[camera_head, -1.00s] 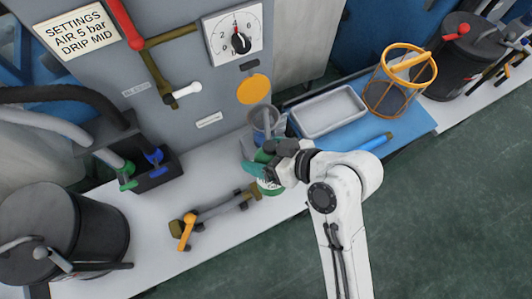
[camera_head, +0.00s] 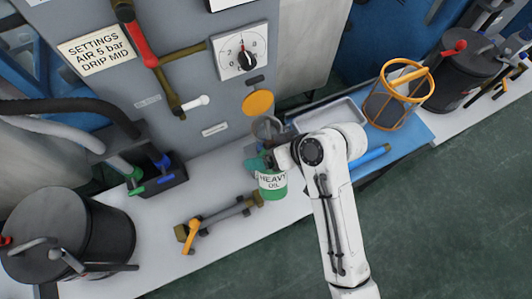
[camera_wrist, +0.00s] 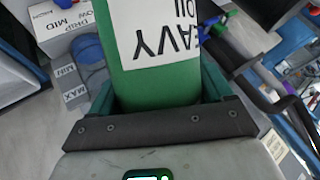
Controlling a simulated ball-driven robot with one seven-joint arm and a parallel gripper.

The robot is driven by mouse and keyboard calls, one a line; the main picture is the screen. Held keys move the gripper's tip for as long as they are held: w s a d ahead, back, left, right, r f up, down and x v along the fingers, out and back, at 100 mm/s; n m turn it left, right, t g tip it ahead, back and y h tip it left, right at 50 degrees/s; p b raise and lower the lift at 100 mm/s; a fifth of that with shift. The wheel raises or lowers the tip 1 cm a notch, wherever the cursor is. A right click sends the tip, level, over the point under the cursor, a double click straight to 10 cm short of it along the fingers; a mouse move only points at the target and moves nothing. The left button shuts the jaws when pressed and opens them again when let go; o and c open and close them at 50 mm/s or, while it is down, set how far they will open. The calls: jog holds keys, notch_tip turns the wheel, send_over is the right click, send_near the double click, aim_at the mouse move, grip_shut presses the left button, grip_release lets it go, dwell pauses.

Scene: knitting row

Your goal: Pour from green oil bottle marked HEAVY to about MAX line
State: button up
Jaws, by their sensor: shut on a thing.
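My gripper (camera_head: 262,163) is shut on the green oil bottle (camera_head: 272,186), whose white label reads HEAVY OIL. The bottle looks about upright in the head view, over the light bench. In the wrist view the bottle (camera_wrist: 160,80) fills the space between my teal fingers, with its label upside down. A grey see-through cup (camera_head: 267,128) is just behind my gripper, below an orange disc; its lower part is hidden. In the wrist view, MIN (camera_wrist: 69,71) and MAX (camera_wrist: 76,95) tags stand beside a blue round thing (camera_wrist: 88,49). I cannot see any oil level.
A metal tray (camera_head: 330,115) and an orange-rimmed basket (camera_head: 398,95) stand on a blue mat to the right. A bar with an orange handle (camera_head: 190,235) lies at front left. A dark drum (camera_head: 80,240) stands at the left. A dark box (camera_head: 160,178) holds hose ends.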

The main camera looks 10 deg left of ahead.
aim_at(266, 149)
jog(key=shift+r+g+p, duration=0.3)
jog(key=shift+r+p, duration=0.2)
jog(key=shift+p, duration=0.75)
jog(key=shift+r+m+g+h+p, duration=0.3)
jog(key=shift+p, duration=0.2)
jog(key=shift+r+g, duration=0.3)
jog(key=shift+g, duration=0.1)
jog(key=shift+w+r, duration=0.1)
jog(key=shift+r+m+g, duration=0.3)
jog(key=shift+g, duration=0.1)
dwell(5.3)
